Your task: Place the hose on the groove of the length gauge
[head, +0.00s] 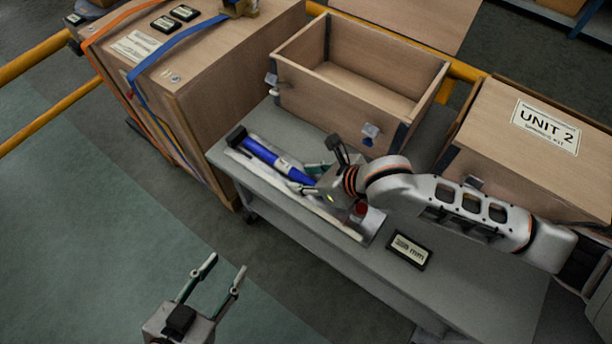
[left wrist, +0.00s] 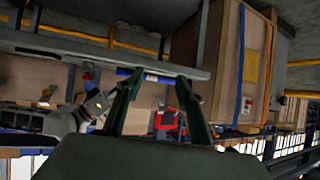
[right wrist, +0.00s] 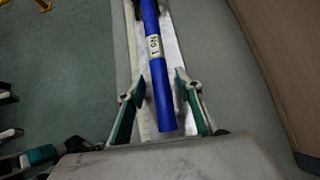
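The blue hose (head: 265,155) lies lengthwise over the pale length gauge (head: 290,192) on the grey table. Its label reads "No 1" in the right wrist view (right wrist: 160,85). I cannot tell whether it sits down in the groove. The gauge has a black block (head: 237,137) at its far left end and a red part (head: 360,208) near its right end. My right gripper (head: 318,165) is at the hose's near end, open, with a finger on each side and gaps between. My left gripper (head: 222,268) is open and empty, over the floor in front of the table.
A plaque marked in mm (head: 408,250) lies on the table right of the gauge. An open wooden crate (head: 350,95) stands behind. A closed "UNIT 2" crate (head: 530,150) is at right, and a strapped crate (head: 200,70) at left. The table's front right is clear.

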